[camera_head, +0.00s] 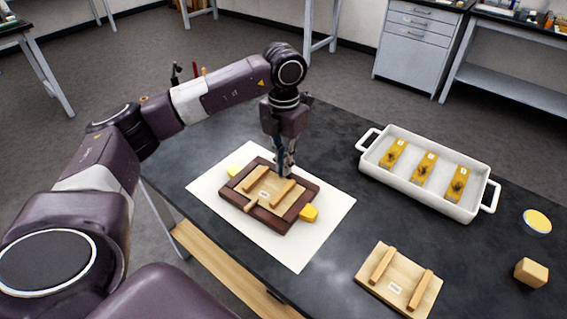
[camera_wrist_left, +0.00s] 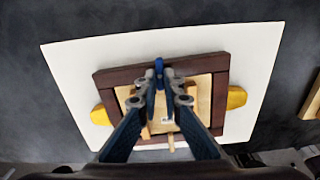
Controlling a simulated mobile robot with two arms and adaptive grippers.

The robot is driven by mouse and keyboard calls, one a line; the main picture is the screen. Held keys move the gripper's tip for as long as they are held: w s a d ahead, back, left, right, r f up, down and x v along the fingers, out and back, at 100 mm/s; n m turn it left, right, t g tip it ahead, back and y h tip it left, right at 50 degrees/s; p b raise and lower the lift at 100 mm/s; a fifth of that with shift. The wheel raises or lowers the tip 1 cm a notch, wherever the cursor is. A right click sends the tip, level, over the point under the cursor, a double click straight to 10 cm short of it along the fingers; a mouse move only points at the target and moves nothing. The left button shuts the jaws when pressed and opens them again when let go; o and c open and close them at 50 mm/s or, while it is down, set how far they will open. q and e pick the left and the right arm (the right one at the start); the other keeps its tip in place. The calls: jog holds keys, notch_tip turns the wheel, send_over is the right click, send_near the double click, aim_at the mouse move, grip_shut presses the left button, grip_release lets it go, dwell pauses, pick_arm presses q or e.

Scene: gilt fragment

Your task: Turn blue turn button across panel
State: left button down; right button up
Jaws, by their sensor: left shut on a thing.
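A dark brown wooden frame (camera_head: 240,196) holds a pale wood panel (camera_head: 264,188) with two raised bars and a small label. My left gripper (camera_head: 286,172) reaches down to the frame's far side. In the left wrist view its fingertips (camera_wrist_left: 166,76) are closed around a small blue turn button (camera_wrist_left: 158,66) at the middle of that side. The fingers hide part of the button, and I cannot tell its exact angle. A pale wooden turn button (camera_head: 251,206) shows at the near side. My right gripper is out of view.
The frame lies on a white sheet (camera_head: 310,240), with yellow blocks (camera_head: 309,213) at its sides. A white tray (camera_head: 413,185) with several yellow pieces stands right. A second barred panel (camera_head: 390,292), a wooden block (camera_head: 531,272) and a yellow-topped round item (camera_head: 537,221) lie on the dark table.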

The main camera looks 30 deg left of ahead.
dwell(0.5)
pick_arm(q)
jog(key=c, duration=2.1)
grip_release()
jog(key=shift+r, duration=0.1)
notch_tip(320, 180, up, 12)
jog(key=shift+f, duration=0.1)
